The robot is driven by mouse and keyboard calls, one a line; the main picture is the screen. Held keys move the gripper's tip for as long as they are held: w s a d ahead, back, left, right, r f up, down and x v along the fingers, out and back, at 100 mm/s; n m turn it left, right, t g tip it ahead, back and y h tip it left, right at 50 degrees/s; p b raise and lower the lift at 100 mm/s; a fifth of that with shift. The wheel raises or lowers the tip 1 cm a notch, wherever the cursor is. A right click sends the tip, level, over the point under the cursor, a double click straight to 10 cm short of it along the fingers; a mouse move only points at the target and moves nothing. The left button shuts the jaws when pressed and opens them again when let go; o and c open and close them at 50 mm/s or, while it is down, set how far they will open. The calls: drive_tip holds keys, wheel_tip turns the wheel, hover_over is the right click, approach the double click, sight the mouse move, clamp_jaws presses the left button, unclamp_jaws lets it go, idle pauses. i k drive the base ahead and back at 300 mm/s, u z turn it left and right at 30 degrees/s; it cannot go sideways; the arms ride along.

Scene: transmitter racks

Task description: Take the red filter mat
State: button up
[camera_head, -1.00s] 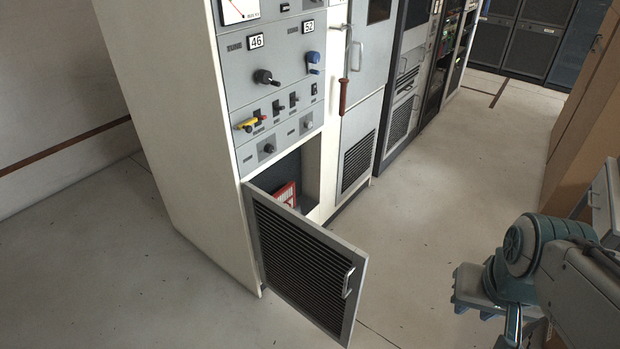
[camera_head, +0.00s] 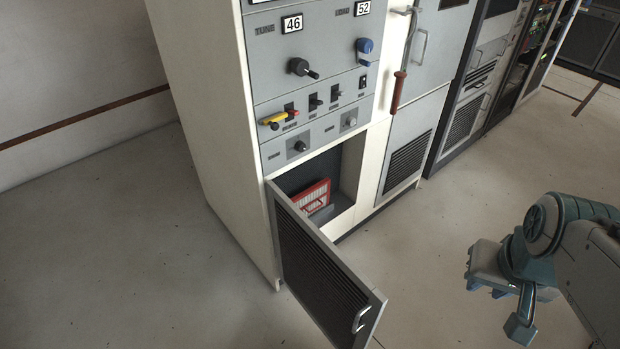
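The red filter mat (camera_head: 313,199) is a red-framed panel with a pale patterned face. It leans, tilted, inside the open lower compartment (camera_head: 347,190) of the near cabinet. Its lower left part is hidden behind the louvred door (camera_head: 318,272), which stands swung open toward me. My gripper (camera_head: 508,305) is at the lower right, well apart from the mat and the door, over the floor. No mat is seen in it.
The open door has a silver handle (camera_head: 362,318) on its free edge. Knobs and a yellow-red lever (camera_head: 278,118) stick out above the compartment. A red-handled rod (camera_head: 399,90) hangs on the cabinet's right side. The floor between the cabinet and my arm is clear.

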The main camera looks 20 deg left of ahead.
sight(310, 200)
drive_tip(key=u, duration=1)
drive_tip(key=k, duration=0.5)
drive_tip(key=z, duration=1.15)
drive_tip(key=i, duration=2.8)
drive_tip(key=u, duration=2.95)
